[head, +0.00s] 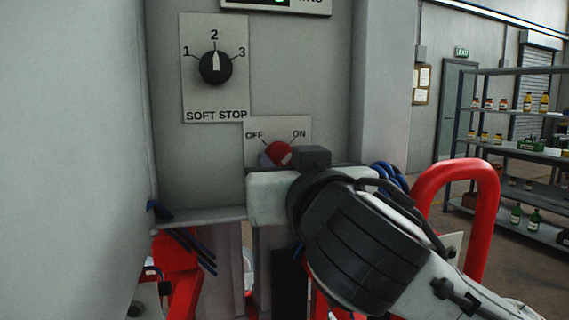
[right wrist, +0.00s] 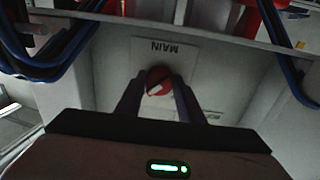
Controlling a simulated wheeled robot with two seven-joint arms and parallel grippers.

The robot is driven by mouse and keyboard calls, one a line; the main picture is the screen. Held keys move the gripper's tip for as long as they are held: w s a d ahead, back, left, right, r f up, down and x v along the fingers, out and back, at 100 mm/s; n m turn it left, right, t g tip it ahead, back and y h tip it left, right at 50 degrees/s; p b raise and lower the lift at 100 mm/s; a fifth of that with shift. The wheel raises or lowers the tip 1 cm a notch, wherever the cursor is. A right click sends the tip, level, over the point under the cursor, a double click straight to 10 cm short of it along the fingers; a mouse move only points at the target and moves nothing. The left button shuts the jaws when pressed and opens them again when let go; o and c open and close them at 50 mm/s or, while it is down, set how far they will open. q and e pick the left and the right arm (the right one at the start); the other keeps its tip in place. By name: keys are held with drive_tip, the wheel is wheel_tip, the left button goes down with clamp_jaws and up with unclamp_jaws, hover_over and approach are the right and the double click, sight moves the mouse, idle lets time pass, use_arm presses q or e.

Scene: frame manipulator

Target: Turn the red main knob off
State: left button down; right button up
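The red main knob (head: 279,151) sits on a white plate (head: 305,127) marked OFF at the left and ON at the right. It has a pale pointer mark, which looks turned toward the ON side. In the right wrist view the red knob (right wrist: 158,80) shows near an upside-down MAIN label. My right gripper (right wrist: 159,88) is open, with one dark finger on each side of the knob; I cannot tell whether they touch it. In the head view the right gripper (head: 283,160) covers the lower part of the plate. My left gripper is not in view.
A black SOFT STOP selector (head: 215,68) is above the knob, pointing at 2. A grey ledge (head: 200,215) and blue cables (head: 388,178) are close to the gripper. A red rail (head: 487,215) stands at the right. Shelves (head: 515,150) with bottles are farther back.

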drive_tip(key=shift+c, duration=0.8)
drive_tip(key=shift+n, duration=0.4)
drive_tip(key=n, duration=1.3)
drive_tip(key=shift+d, duration=0.25)
drive_tip(key=n, duration=0.4)
drive_tip(key=shift+y, duration=0.4)
drive_tip(key=shift+n, duration=0.5)
